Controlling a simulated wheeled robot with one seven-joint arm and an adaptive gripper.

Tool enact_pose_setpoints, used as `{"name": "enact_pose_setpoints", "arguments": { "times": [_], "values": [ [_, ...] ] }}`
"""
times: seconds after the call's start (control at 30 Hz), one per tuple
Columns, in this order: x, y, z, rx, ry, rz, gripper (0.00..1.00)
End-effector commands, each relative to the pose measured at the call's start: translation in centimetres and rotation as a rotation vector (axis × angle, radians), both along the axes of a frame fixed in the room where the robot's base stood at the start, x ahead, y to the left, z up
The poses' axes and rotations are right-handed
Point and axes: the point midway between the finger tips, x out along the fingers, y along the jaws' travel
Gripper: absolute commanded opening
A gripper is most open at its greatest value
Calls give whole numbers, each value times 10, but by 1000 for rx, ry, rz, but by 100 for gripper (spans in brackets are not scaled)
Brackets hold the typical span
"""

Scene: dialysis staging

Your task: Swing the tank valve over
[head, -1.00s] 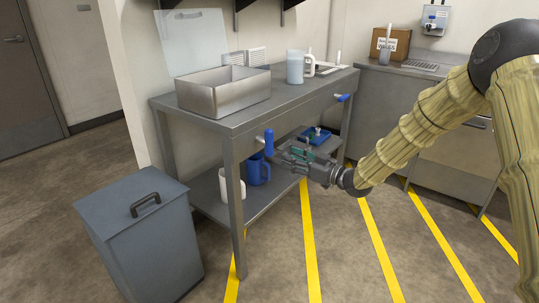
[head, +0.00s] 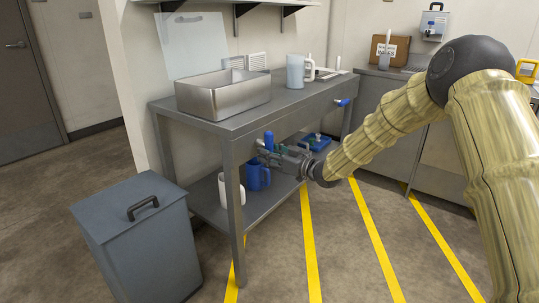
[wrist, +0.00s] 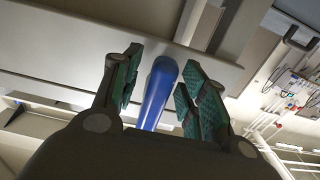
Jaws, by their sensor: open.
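A valve with a blue lever handle (head: 268,140) sits at the front edge of the steel table, near its left corner. The handle points up. My gripper (head: 272,151) is at this handle, reaching in from the right, and partly covers its lower end. In the wrist view the blue handle (wrist: 158,92) lies between the two open, green-padded fingers (wrist: 156,90), with a gap visible on the left and a smaller one on the right. I cannot tell whether a pad touches it. A second blue handle (head: 343,102) shows farther right on the table front.
An open steel basin (head: 222,98) and a pale jug (head: 297,71) stand on the steel table (head: 290,108). The lower shelf (head: 262,204) holds a white mug (head: 232,190), a blue jug (head: 258,175) and a blue tray (head: 316,142). A grey lidded bin (head: 140,240) stands front left. Striped floor is clear.

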Motion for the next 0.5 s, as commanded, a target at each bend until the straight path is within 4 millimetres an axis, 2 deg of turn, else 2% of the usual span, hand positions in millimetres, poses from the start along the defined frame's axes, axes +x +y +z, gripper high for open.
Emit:
{"name": "enact_pose_setpoints", "arguments": {
  "times": [0.1, 0.33, 0.5],
  "values": [
    [0, 0, 0, 0, 0, 0, 41],
    [0, 0, 0, 0, 0, 0, 0],
    [0, -1, 0, -2, -2, 0, 0]
  ]
}}
